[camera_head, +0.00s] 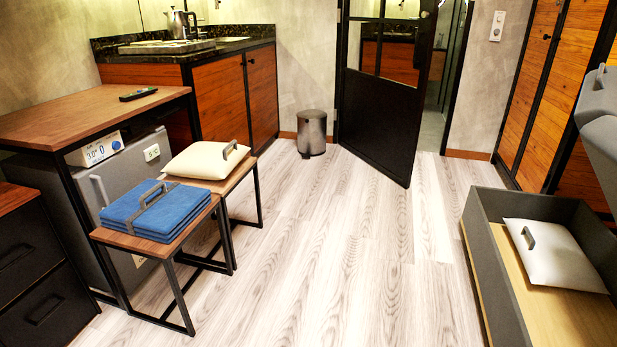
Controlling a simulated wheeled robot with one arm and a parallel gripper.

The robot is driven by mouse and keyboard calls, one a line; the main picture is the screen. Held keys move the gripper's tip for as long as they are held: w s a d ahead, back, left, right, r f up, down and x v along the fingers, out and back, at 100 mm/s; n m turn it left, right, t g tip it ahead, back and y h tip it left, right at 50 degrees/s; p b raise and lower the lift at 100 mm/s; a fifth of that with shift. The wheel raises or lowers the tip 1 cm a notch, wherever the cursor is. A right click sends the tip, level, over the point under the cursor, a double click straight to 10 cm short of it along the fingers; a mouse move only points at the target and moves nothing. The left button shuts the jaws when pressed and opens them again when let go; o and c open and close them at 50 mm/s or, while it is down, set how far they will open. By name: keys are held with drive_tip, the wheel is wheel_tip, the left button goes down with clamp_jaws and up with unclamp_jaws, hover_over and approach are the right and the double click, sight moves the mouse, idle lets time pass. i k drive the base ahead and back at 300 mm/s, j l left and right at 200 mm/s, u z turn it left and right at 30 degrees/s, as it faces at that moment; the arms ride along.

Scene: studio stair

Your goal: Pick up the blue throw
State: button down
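The blue throw (157,211) is folded flat with a grey handle (152,191) standing up from its top. It lies on a small wooden-topped stool (152,243) with black metal legs, at the left in the head view. Nothing touches the throw from above. My gripper is not in view. Grey parts at the right edge look like my own arm, and its end is outside the picture.
A white cushion (200,160) with a handle lies on a second stool (238,178) just behind. A grey open box (483,265) at right holds another white cushion (555,254). A desk (60,122) with a remote (138,94) stands at left. The middle floor (340,240) is clear.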

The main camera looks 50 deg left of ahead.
sight(157, 210)
drive_tip(key=u, duration=2.75)
drive_tip(key=i+j+z, duration=0.2)
drive_tip(key=i+j, duration=0.5)
drive_tip(key=i+j+z, duration=0.2)
drive_tip(key=i+j, duration=0.55)
drive_tip(key=i+l, duration=0.2)
